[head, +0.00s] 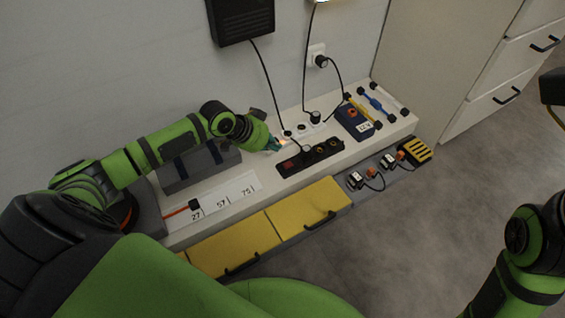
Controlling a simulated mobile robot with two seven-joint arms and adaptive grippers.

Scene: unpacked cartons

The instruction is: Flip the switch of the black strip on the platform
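The black strip (318,156) lies on the white platform (350,152), with several sockets and a plug in it. Its red switch (287,165) is at the left end; which way it is tipped is too small to tell. My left gripper (276,144) is just behind and above the switch end, apart from the switch as far as I can see. Its fingers are small and partly hidden, so I cannot tell if they are open.
A white strip (301,128) with plugs lies behind the black one. A blue box (352,122) and several tools are to the right. Yellow drawers (235,243) are in front, and a numbered white card (228,198) is to the left. Cords hang from the wall.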

